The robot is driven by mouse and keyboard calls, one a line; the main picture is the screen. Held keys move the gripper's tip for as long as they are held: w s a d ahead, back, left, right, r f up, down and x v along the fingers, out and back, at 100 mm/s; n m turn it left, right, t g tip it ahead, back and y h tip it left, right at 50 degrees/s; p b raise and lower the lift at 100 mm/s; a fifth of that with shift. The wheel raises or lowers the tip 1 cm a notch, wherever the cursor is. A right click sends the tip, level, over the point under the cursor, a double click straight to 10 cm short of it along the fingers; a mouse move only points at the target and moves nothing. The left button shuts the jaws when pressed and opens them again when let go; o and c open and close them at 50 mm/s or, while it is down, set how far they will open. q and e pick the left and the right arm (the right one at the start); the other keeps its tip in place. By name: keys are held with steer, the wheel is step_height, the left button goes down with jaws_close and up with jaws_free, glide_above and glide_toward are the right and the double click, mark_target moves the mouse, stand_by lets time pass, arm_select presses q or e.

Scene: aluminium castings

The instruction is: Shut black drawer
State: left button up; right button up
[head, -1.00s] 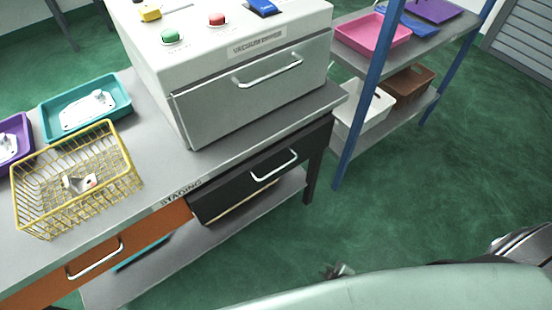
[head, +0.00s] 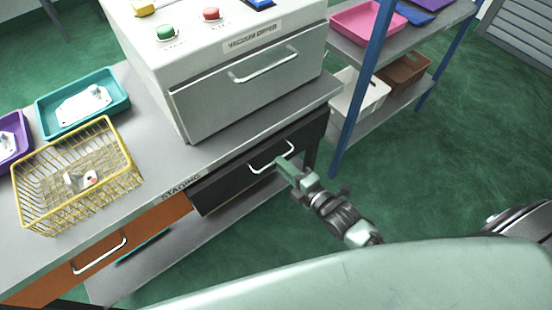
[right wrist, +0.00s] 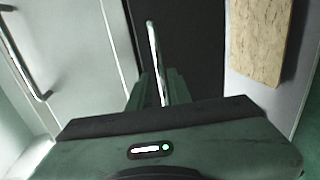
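The black drawer (head: 232,183) sits under the grey bench top, right of the orange drawer. Its front carries a silver bar handle (head: 262,164). How far out it stands is hard to tell. My right gripper (head: 284,167) is at the right part of this handle, coming from the lower right. In the right wrist view, the handle (right wrist: 153,45) runs between the two fingers of my right gripper (right wrist: 160,80), with a finger on each side. The fingers look apart, with a small gap around the bar. My left gripper is not in view.
The vacuum dryer (head: 250,90) with its own handle stands on the bench above the drawer. A yellow wire basket (head: 120,160) and a teal tray (head: 50,117) stand to the left. The orange drawer (head: 150,228) is beside the black one. A blue-post shelf (head: 360,85) stands right; open floor lies before it.

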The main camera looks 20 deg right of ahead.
steer(key=shift+x, duration=1.9)
jaws_close()
